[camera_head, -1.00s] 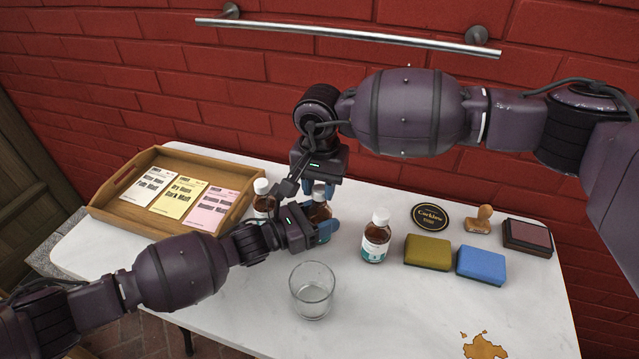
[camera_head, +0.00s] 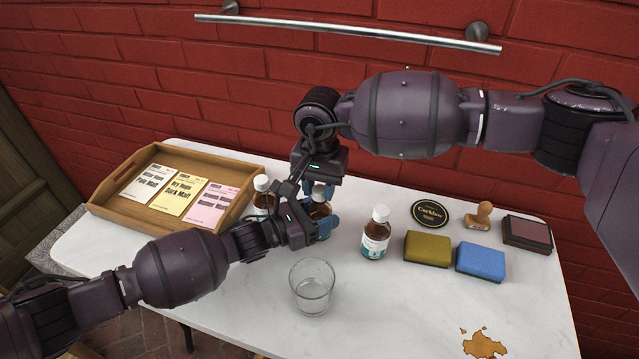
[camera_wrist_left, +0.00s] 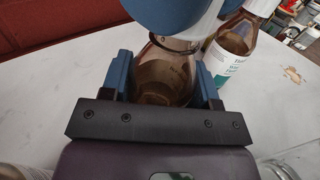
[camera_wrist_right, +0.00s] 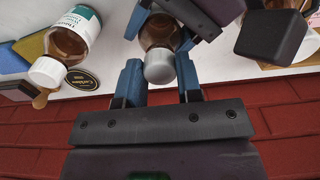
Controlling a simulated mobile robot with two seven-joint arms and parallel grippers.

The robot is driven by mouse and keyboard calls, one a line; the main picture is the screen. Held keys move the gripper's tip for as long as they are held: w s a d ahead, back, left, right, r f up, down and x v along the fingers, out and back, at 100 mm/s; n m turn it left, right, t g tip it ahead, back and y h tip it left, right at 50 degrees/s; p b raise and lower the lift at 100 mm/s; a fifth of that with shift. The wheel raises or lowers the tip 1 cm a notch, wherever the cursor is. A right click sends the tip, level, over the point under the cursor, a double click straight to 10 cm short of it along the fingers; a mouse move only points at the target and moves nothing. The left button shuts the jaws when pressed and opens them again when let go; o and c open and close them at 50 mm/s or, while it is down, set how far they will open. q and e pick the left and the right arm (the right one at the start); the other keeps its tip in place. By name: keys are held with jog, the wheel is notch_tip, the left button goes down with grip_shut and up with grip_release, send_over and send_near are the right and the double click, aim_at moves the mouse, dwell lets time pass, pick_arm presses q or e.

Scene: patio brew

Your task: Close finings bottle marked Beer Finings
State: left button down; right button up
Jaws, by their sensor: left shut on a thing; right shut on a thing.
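A brown bottle (camera_head: 320,211) stands in the middle of the table between two similar bottles. My left gripper (camera_head: 325,229) is shut around its body from the side; the left wrist view shows the brown glass (camera_wrist_left: 165,78) between the fingers. My right gripper (camera_head: 320,190) points down from above, shut on the white cap (camera_wrist_right: 160,68) at the bottle's top.
A capped brown bottle (camera_head: 376,234) stands to the right, another (camera_head: 263,193) to the left behind my left arm. A glass (camera_head: 312,291) stands in front. Sponges (camera_head: 428,249), a stamp (camera_head: 479,218) and an ink pad (camera_head: 527,236) lie right; a wooden tray (camera_head: 125,215) stands left.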

jog(key=m, duration=0.5)
jog(key=shift+m, duration=0.4)
jog(key=m, duration=2.1)
jog(key=shift+f, duration=0.1)
jog(key=m, duration=2.5)
jog(key=a+m, duration=0.1)
jog(key=m, duration=0.1)
jog(key=shift+s+a, duration=0.1)
jog(key=shift+r, duration=0.2)
jog(key=o, duration=0.9)
jog(key=shift+c, duration=0.2)
jog(key=shift+o, duration=0.2)
jog(key=shift+f, duration=0.1)
